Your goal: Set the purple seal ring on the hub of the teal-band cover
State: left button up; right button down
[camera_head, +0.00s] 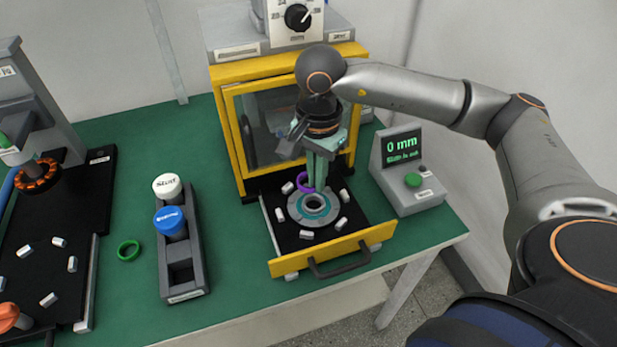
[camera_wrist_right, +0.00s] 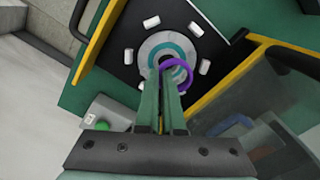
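The purple seal ring (camera_head: 298,184) is at the fingertips of my right gripper (camera_head: 318,186), above the pulled-out drawer. In the right wrist view the purple ring (camera_wrist_right: 190,66) sits at the tips of the nearly closed green fingers (camera_wrist_right: 164,78), with its loop to the right of them. The teal-band cover (camera_head: 325,214), a grey disc with a teal band and a raised centre hub, lies flat in the drawer. It also shows in the right wrist view (camera_wrist_right: 150,46), just beyond the fingertips. The ring looks tilted and off to one side of the hub. My left gripper is not in view.
Several white blocks surround the cover on the black drawer floor (camera_head: 284,236). The yellow cabinet (camera_head: 240,150) stands behind. A display box (camera_head: 410,180) reads "0 mm". A grey rack (camera_head: 182,285) holds white and blue-capped bottles. A green ring (camera_head: 128,250) lies on the green table.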

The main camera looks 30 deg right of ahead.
jog(key=shift+d+f, duration=0.15)
jog(key=shift+d, duration=0.5)
jog(key=shift+f+b, duration=0.35)
jog(key=shift+f, duration=0.35)
jog(key=shift+f+b, duration=0.3)
jog(key=shift+f, duration=0.5)
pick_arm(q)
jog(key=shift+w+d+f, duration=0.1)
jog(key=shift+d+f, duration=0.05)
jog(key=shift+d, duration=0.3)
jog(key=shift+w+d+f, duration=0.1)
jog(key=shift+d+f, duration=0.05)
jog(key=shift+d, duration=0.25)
pick_arm(e)
jog(key=shift+f+b, duration=0.6)
jog(key=shift+b, duration=0.15)
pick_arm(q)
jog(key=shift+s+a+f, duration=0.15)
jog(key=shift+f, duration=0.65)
